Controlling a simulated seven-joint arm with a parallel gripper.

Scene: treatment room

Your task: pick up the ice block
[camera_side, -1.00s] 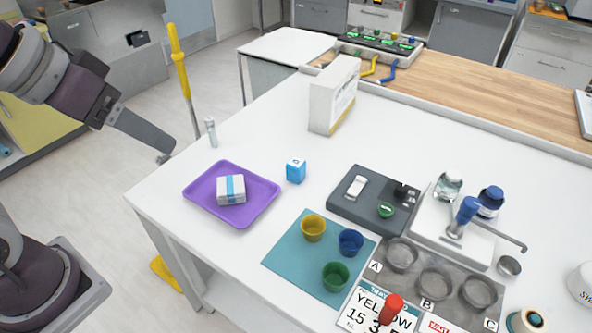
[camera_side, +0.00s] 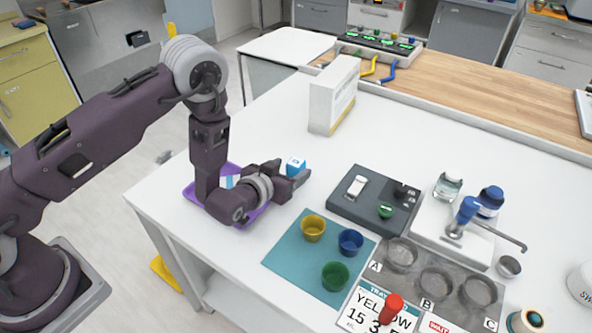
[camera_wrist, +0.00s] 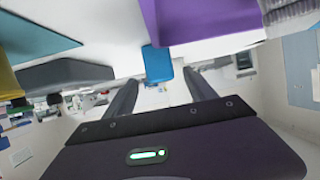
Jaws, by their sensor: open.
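The ice block (camera_side: 296,165) is a small blue cube with a pale top, standing on the white table just right of the purple tray. My gripper (camera_side: 299,179) is low over the table, held nearly level, with its fingers close to the block's near side. In the wrist view, which looks upside down, the ice block (camera_wrist: 157,64) shows between the two spread fingertips of my open gripper (camera_wrist: 162,80). Whether the fingers reach around its sides or stop just short, I cannot tell. Part of the block's lower face is hidden by the gripper in the side view.
A teal mat with yellow (camera_side: 313,228), blue (camera_side: 350,242) and green (camera_side: 335,276) cups lies nearer. A grey device (camera_side: 345,208) stands right, a white box (camera_side: 333,96) behind. Table between is clear.

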